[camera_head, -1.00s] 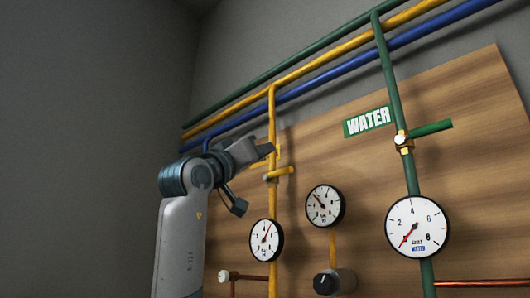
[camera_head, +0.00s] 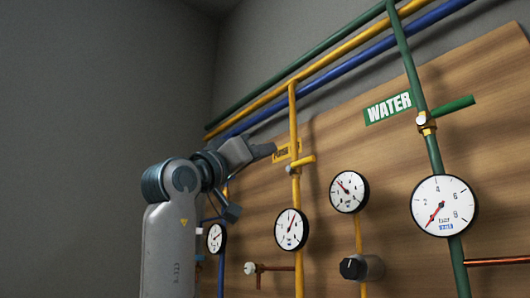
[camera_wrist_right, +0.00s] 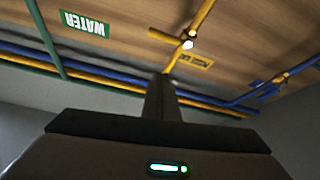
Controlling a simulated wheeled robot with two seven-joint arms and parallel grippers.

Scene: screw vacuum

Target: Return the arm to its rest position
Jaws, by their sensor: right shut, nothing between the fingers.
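My right arm (camera_head: 168,240) rises at the left of the head view. Its gripper (camera_head: 262,152) points right towards the wall panel, just left of the yellow pipe (camera_head: 295,120). In the right wrist view its fingers (camera_wrist_right: 160,97) are together with nothing between them. The fingers look apart from the yellow valve handle (camera_head: 303,161), which sticks out sideways from the yellow pipe; the handle also shows in the wrist view (camera_wrist_right: 165,36). My left gripper is not in view.
The wooden panel (camera_head: 390,150) carries a green WATER sign (camera_head: 388,108), a green valve handle (camera_head: 455,108), several round gauges (camera_head: 444,205) and a black knob (camera_head: 352,268). Green, yellow and blue pipes (camera_head: 345,66) run along the top. The space left of my arm is clear.

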